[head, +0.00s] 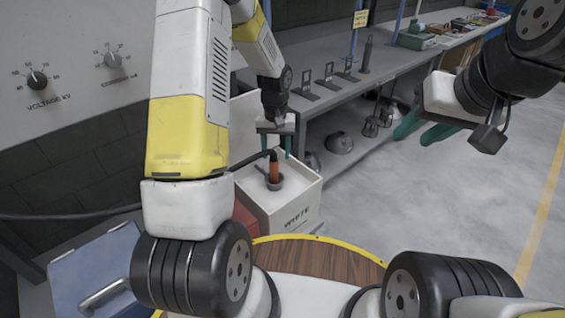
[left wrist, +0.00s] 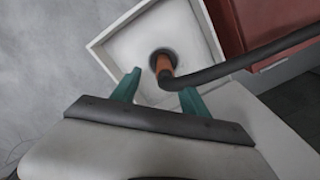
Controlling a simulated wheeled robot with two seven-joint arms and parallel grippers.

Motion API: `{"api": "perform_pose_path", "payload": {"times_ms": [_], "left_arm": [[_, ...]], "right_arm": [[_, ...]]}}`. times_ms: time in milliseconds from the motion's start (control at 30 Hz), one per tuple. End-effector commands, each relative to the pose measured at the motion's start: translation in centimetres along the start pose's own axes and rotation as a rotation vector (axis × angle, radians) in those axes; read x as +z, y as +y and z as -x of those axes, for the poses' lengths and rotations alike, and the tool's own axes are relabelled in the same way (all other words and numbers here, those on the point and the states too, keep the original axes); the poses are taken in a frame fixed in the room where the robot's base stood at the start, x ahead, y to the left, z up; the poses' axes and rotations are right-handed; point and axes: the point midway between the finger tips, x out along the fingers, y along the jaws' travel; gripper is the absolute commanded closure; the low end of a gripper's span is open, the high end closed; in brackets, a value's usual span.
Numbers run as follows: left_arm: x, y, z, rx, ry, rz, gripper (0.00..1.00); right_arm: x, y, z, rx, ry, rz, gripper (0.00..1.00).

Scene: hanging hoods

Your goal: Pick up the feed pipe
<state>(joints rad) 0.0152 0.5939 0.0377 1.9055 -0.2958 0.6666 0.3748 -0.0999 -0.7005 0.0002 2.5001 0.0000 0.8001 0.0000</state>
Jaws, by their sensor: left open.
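The feed pipe, an orange upright piece (head: 274,168) with a black hose at its top, stands in a grey cup (head: 262,182) in a white box (head: 290,203). It also shows in the left wrist view (left wrist: 163,64), with the hose (left wrist: 240,66) running right. My left gripper (head: 275,149) is open above it, its green fingers at either side of the pipe's top as seen from the head. In the left wrist view the pipe appears between and beyond the fingertips (left wrist: 158,84); contact cannot be told. My right gripper (head: 411,138) is open and empty, far right.
A grey workbench (head: 330,85) with metal stands runs behind, with domed parts (head: 338,143) on its lower shelf. A red block (head: 246,217) adjoins the white box. A blue case (head: 92,265) is at lower left. The floor at right is clear.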

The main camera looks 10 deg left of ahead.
Motion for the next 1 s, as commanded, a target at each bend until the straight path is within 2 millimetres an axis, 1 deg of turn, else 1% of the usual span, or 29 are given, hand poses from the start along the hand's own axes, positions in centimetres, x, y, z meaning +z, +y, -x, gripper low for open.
{"api": "perform_pose_path", "payload": {"times_ms": [33, 267, 400, 500, 600, 800, 867, 1000], "left_arm": [[0.0, 0.0, -0.7, -0.001, -0.003, 0.0, 0.47], [0.0, -0.4, -3.3, 0.0, -0.003, 0.001, 0.47], [-0.1, -0.9, -5.5, 0.0, -0.003, -0.001, 0.47], [-0.1, -0.8, -6.6, 0.0, -0.002, 0.0, 0.47], [-0.2, -0.8, -7.1, 0.0, 0.0, 0.0, 0.47], [-0.2, -0.8, -7.1, 0.0, 0.0, 0.0, 0.47], [-0.2, -0.8, -7.1, 0.0, 0.0, 0.0, 0.57], [-0.2, -0.8, -7.1, 0.0, 0.0, 0.0, 0.85]], "right_arm": [[0.0, 0.0, 0.0, 0.0, 0.0, 0.0, 0.64], [0.0, 0.0, 0.0, 0.0, 0.0, 0.0, 0.64], [0.0, 0.0, 0.0, 0.0, 0.0, 0.0, 0.64], [0.0, 0.0, 0.0, 0.0, 0.0, 0.0, 0.64], [0.0, 0.0, 0.0, 0.0, 0.0, 0.0, 0.64], [0.0, 0.0, 0.0, 0.0, 0.0, 0.0, 0.64], [0.0, 0.0, 0.0, 0.0, 0.0, 0.0, 0.64], [0.0, 0.0, 0.0, 0.0, 0.0, 0.0, 0.64]]}}
